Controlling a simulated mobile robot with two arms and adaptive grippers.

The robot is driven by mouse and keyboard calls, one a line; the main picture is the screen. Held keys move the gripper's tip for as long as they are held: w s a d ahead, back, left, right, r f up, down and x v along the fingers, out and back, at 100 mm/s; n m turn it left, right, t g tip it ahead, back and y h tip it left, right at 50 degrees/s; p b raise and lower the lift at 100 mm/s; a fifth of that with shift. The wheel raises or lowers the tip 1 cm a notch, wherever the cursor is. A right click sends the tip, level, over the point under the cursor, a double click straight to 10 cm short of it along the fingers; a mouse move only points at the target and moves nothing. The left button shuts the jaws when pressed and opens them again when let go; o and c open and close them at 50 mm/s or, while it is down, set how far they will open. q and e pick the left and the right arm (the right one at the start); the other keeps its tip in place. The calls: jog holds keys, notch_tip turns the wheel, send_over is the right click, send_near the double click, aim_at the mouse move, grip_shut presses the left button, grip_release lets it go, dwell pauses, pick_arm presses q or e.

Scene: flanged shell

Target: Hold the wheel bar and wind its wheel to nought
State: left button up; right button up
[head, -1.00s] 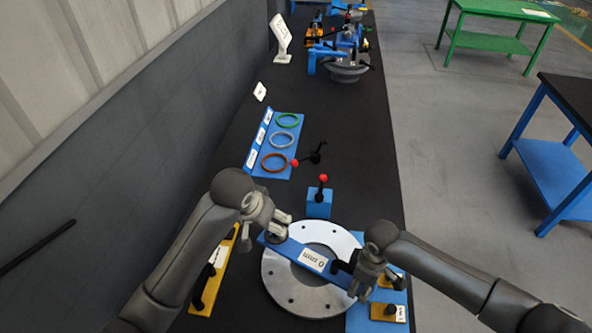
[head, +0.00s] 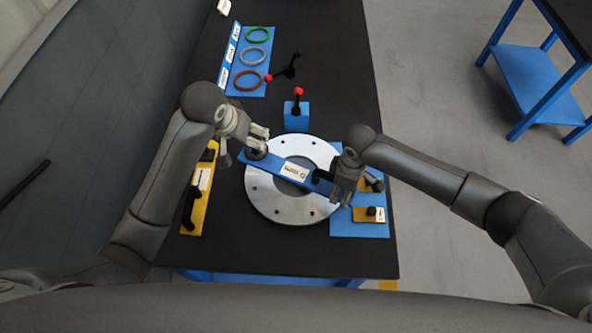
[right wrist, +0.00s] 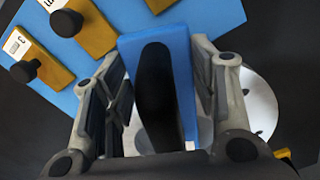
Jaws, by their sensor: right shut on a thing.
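The wheel bar (head: 278,165) is a blue bar with a white label, lying across the silver flanged ring (head: 275,212). Its dark round wheel (head: 256,154) is at the bar's left end. My left gripper (head: 257,143) is at this wheel, fingers pointing down on it; its grip cannot be made out. My right gripper (head: 342,195) is shut on the bar's right end, at the black handle. In the right wrist view the blue bar end (right wrist: 182,60) and black handle (right wrist: 155,85) stand between the two fingers. The label's reading is too small to be sure of.
A blue plate (head: 345,229) with yellow blocks (head: 369,214) lies right of the ring. A yellow holder (head: 195,215) is at left. A blue block with a red-knobbed lever (head: 297,116) stands behind. Coloured rings lie on a blue board (head: 236,75). The front black bench top (head: 290,255) is clear.

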dwell(0.3)
jog(key=o, duration=1.7)
notch_tip(320, 180, up, 12)
